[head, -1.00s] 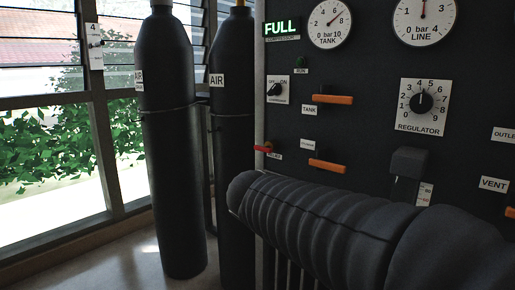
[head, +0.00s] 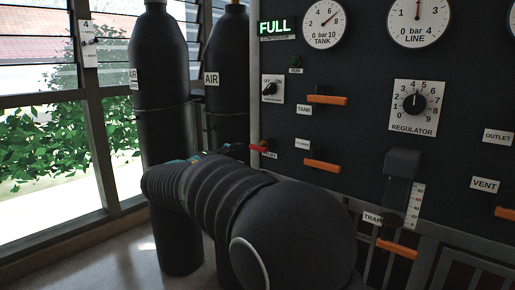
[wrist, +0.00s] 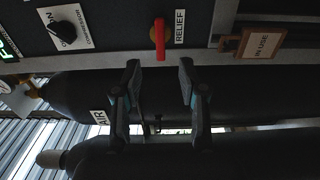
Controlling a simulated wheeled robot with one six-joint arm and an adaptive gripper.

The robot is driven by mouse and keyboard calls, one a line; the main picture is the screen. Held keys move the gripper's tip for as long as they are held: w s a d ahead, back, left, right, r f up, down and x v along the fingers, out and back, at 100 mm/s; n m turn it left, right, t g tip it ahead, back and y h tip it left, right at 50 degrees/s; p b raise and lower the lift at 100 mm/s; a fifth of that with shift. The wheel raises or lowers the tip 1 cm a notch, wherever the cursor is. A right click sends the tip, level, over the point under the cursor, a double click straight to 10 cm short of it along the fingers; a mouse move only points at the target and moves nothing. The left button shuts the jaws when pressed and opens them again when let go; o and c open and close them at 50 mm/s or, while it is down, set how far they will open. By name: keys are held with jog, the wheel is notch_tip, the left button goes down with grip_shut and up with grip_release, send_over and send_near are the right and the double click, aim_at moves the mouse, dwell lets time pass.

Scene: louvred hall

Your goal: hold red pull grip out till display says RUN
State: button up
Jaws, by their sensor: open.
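The red pull grip (head: 258,148) sticks out from the left edge of the dark panel, by the RELIEF label. In the wrist view the red grip (wrist: 160,40) hangs from a brass fitting, just beyond the gap between my fingertips. My gripper (wrist: 159,66) is open and empty, its two fingers on either side of the grip's line, apart from it. In the head view only part of my gripper (head: 236,149) shows, close to the grip; my arm hides the rest. The display (head: 275,27) reads FULL in green.
Two black AIR cylinders (head: 165,105) stand left of the panel, behind my arm. Orange levers (head: 327,100), a regulator knob (head: 415,103) and a compressor switch (head: 270,88) are on the panel. An IN USE tag (wrist: 262,43) hangs near the RELIEF label.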

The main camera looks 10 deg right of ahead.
aim_at(256, 149)
jog(key=shift+x, duration=4.05)
grip_shut()
